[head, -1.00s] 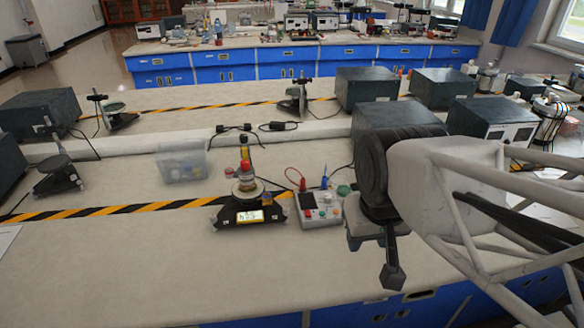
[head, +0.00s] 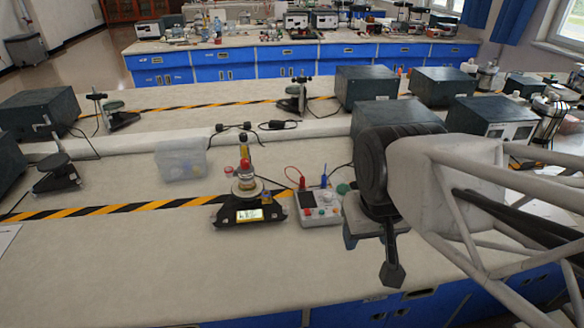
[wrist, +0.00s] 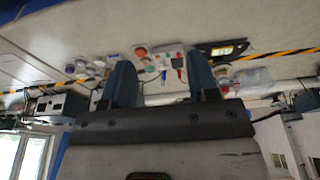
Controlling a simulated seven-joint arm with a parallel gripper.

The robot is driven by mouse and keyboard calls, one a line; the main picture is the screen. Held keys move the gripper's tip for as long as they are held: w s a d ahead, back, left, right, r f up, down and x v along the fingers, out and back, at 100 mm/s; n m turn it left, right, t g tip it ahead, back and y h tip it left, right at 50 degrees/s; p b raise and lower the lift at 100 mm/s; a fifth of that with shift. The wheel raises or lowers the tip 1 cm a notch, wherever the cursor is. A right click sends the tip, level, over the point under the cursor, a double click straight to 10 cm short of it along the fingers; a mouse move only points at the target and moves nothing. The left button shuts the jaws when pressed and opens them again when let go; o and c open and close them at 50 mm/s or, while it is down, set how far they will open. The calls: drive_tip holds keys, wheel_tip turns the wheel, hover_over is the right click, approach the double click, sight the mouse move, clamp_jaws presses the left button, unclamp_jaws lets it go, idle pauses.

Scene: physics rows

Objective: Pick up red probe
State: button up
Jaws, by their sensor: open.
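The red probe (head: 302,184) stands upright in the left of a small white-and-grey meter box (head: 318,207), with a red lead curling from its top. A blue probe (head: 323,182) stands beside it at the right. My gripper (head: 375,260) hangs over the bench right of the box, apart from both probes. In the wrist view my gripper (wrist: 158,85) shows two dark fingers spread apart with nothing between them. The red probe (wrist: 180,74) shows small there, beyond the fingers and close to the right one.
Left of the box, a black balance (head: 238,213) holds a stack of small items. A clear plastic bin (head: 181,159) stands behind it. Dark equipment boxes (head: 395,118) stand behind my arm. The front left of the bench is clear.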

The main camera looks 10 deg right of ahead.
drive_tip(key=w+n, duration=0.5)
drive_tip(key=w, duration=0.8)
drive_tip(key=n+g, duration=0.3)
drive_tip(key=n, duration=1)
hover_over(303, 178)
wheel_tip(303, 178, down, 19)
drive_tip(key=shift+r, duration=0.1)
drive_tip(key=shift+w+f, duration=0.3)
drive_tip(key=shift+f, duration=1.3)
drive_tip(key=shift+s+a+f, duration=0.1)
drive_tip(key=shift+s+f, duration=0.05)
drive_tip(key=shift+f, duration=1.2)
drive_tip(key=shift+s+f, duration=0.1)
drive_tip(key=shift+f, duration=1.2)
